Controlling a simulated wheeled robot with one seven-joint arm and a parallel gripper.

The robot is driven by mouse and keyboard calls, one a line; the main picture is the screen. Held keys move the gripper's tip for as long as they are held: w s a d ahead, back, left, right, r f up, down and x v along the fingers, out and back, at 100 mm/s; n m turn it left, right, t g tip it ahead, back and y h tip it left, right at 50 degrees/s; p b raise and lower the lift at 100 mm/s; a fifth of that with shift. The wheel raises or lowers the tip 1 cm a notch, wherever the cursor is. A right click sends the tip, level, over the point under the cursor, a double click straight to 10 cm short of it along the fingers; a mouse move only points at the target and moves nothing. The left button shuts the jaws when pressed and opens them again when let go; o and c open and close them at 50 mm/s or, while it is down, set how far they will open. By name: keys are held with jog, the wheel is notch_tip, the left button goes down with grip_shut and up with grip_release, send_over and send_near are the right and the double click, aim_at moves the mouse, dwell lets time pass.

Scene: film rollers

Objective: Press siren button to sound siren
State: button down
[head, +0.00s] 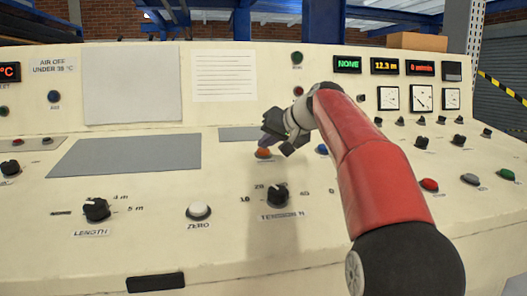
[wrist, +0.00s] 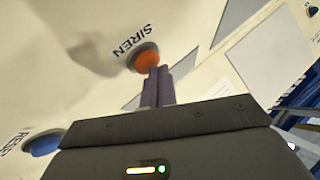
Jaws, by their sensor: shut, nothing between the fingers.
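The orange siren button (head: 264,153) is on the sloping cream console, below the middle of the head view. The wrist view shows the button (wrist: 143,56) at upper middle, with the word SIREN printed beside it. My gripper (head: 268,143) is right above the button in the head view. In the wrist view the shut fingers of my gripper (wrist: 157,72) are empty, and their tips overlap the button's lower right edge. I cannot tell whether they touch it or are just short of it.
A blue button (head: 321,149), labelled RESET in the wrist view, sits to the right of the siren button. The TENSION knob (head: 278,195), the white ZERO button (head: 198,211) and the LENGTH knob (head: 96,209) are nearer. A red button (head: 429,185) lies right of my arm.

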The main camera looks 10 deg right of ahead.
jog(key=shift+w+f, duration=0.1)
jog(key=shift+f, duration=0.25)
jog(key=shift+r, duration=0.1)
dwell(0.4)
jog(key=shift+s+r+p, duration=0.2)
jog(key=shift+r+p, duration=0.4)
jog(key=shift+r, duration=0.2)
jog(key=r+p, duration=0.2)
jog(key=s+r+p, duration=0.1)
jog(key=r+p, duration=0.1)
jog(key=r, duration=0.1)
jog(key=shift+s, duration=0.1)
jog(key=shift+f, duration=0.1)
dwell(0.4)
